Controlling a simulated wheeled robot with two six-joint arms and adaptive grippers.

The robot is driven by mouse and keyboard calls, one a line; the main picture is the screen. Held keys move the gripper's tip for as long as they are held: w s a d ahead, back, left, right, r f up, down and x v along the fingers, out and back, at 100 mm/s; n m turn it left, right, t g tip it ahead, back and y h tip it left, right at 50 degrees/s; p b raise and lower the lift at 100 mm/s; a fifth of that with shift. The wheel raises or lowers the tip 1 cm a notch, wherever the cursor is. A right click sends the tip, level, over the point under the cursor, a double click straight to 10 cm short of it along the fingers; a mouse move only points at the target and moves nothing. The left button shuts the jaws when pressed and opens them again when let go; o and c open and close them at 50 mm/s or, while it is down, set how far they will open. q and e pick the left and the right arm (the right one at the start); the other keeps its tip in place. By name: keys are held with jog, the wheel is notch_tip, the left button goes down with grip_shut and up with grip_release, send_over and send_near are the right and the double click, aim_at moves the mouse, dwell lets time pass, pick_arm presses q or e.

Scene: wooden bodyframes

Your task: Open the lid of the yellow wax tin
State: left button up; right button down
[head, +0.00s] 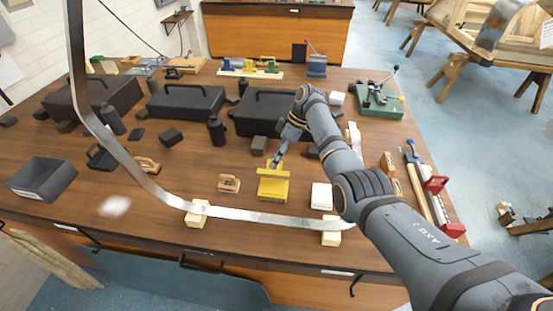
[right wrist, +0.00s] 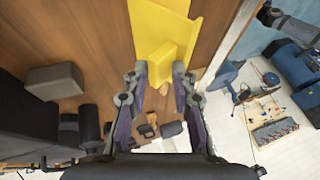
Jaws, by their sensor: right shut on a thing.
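The yellow wax tin (head: 272,188) is near the front middle of the wooden workbench. My right gripper (head: 277,163) reaches down to its back edge from behind. In the right wrist view a yellow block (right wrist: 172,62) stands out from a broad yellow surface (right wrist: 160,22), and the fingers of my right gripper (right wrist: 163,78) are shut on this block. I cannot tell clearly how far the lid is raised, and the tin's inside is hidden. My left gripper is not in view.
A curved metal strip (head: 262,216) on pale blocks runs in front. Dark cases (head: 186,103) stand behind. A red clamp (head: 436,184) lies at the right edge.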

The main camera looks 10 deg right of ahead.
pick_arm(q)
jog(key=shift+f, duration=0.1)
pick_arm(e)
jog(key=shift+d+f, duration=0.3)
jog(key=shift+f, duration=0.4)
jog(key=c, duration=1.4)
grip_release()
jog(key=shift+f, duration=0.1)
jog(key=shift+o, duration=0.5)
jog(key=shift+w+f, duration=0.2)
jog(key=shift+w, duration=0.35)
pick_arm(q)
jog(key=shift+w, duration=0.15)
pick_arm(e)
jog(key=shift+s+r, duration=0.2)
jog(key=shift+c, duration=0.3)
jog(key=shift+a+r, duration=0.1)
